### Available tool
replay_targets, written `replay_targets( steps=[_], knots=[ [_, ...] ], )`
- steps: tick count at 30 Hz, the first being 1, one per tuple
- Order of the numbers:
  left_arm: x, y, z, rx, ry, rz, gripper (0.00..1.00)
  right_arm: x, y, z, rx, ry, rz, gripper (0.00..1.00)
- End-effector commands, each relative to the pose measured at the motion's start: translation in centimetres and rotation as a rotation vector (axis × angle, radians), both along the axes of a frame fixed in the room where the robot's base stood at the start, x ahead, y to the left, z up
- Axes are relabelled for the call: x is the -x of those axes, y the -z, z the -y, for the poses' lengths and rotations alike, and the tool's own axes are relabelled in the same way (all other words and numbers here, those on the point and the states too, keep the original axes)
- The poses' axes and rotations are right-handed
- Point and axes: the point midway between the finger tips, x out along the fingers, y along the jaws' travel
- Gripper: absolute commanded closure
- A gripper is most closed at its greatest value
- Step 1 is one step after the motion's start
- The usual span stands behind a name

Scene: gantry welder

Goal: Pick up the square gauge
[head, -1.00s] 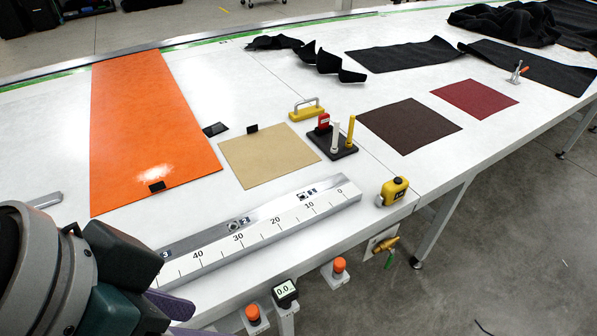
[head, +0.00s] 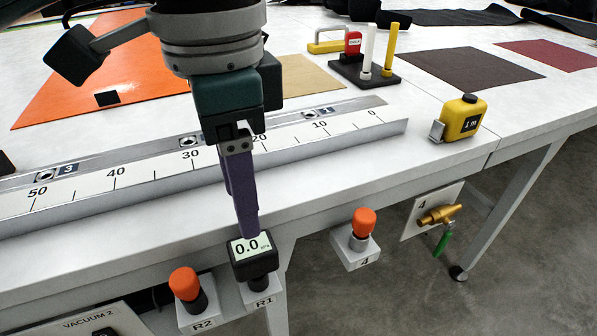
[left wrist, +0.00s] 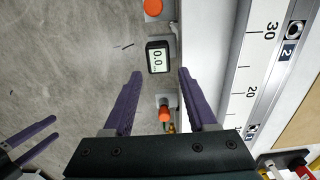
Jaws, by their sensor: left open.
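The square gauge (head: 252,258) is a small dark box with a pale screen reading 0.0. It sits on a post labelled R1 at the front edge of the table. My left gripper (head: 246,232) points down at it in the head view, its purple fingertips overlapping the gauge's top edge. In the left wrist view, the gauge (left wrist: 158,57) appears between and just beyond the open, empty fingers (left wrist: 160,73). I cannot tell the exact gap. My right gripper (left wrist: 56,128) shows at the lower left of that view, its two fingers apart and empty.
Orange-capped knobs flank the gauge: R2 (head: 185,287) and 4 (head: 363,228). A brass valve (head: 438,215) is farther right. A long ruler bar (head: 345,122) lies behind on the table. A yellow tape measure (head: 463,118) stands near the edge.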

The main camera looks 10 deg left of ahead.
Motion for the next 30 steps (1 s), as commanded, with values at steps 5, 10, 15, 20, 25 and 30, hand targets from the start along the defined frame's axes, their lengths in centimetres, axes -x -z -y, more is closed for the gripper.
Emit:
replay_targets(
  steps=[5,10,15,20,25,30],
  knots=[
    [0.1,2.9,0.0,-0.002,-0.001,-0.004,0.43,0.0,0.5,0.0,-0.001,0.000,0.000,0.30],
    [0.1,4.4,0.1,0.000,0.000,-0.001,0.43,0.0,0.7,-0.1,-0.002,0.000,0.000,0.30],
    [0.1,7.0,0.3,-0.001,0.000,-0.002,0.43,0.0,1.3,-0.1,-0.005,0.003,0.000,0.30],
    [0.1,8.9,0.3,-0.001,0.001,-0.001,0.43,0.0,1.7,-0.2,-0.006,0.003,0.000,0.30],
    [0.0,9.2,0.3,-0.001,0.001,0.001,0.43,0.0,1.7,-0.2,-0.007,0.004,0.000,0.30],
    [0.1,9.2,0.3,0.000,0.001,0.001,0.50,0.0,1.7,-0.2,-0.007,0.004,-0.001,0.30]
  ],
)
